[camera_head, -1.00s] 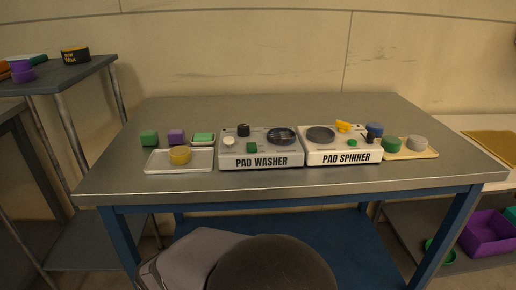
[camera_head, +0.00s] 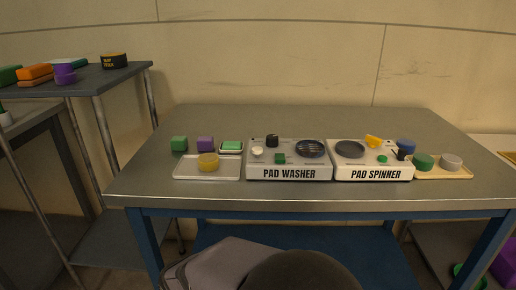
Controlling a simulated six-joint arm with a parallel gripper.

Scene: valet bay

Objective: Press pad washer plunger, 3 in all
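The pad washer (camera_head: 290,173) is a white and grey unit near the middle of the steel table, with its name on the front. I cannot tell for sure which of these is the plunger. Nothing touches the washer from above. My gripper is not in view.
The pad spinner (camera_head: 374,174) stands against the washer's right side. A tray (camera_head: 180,176) with a yellow round pad is at its left; colored blocks lie behind. A tan tray (camera_head: 460,173) with round pads is at right. The front table strip is clear.

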